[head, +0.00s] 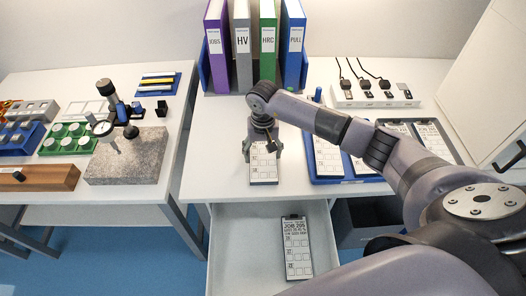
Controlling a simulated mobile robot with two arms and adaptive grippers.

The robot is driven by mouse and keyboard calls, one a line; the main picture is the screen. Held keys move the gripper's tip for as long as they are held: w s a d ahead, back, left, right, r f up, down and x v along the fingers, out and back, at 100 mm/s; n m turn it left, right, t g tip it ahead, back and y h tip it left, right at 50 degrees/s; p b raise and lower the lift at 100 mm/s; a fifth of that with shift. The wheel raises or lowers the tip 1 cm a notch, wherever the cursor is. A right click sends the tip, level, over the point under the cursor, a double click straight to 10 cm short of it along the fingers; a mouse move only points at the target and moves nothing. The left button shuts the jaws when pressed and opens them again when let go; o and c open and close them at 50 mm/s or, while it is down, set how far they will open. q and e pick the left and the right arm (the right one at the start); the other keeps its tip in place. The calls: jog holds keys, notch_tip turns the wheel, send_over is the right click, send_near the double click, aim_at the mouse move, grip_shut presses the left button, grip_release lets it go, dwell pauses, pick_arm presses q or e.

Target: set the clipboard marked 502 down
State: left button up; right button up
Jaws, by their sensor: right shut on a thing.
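A clipboard with a white sheet (263,172) is at the front middle of the white desk, below the binders. My right gripper (264,146) is shut on its upper end, and covers the heading, so I cannot read its number. The clipboard looks flat at or close to the desk top; I cannot tell whether it touches. My left gripper is not in view.
An open drawer (236,262) below holds a JOB clipboard (297,248). A blue tray (331,181) with clipboards lies right of my gripper, partly behind my arm. Binders (242,45) and a socket strip (372,95) stand behind. Desk left of the gripper is clear.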

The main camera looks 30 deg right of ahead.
aim_at(263, 156)
jog(key=shift+f+b, duration=0.15)
jog(key=shift+b, duration=0.15)
jog(key=o, duration=1.3)
jog(key=shift+r, duration=0.2)
jog(key=shift+r, duration=0.2)
jog(key=shift+r+b, duration=1.2)
jog(key=shift+r, duration=4.6)
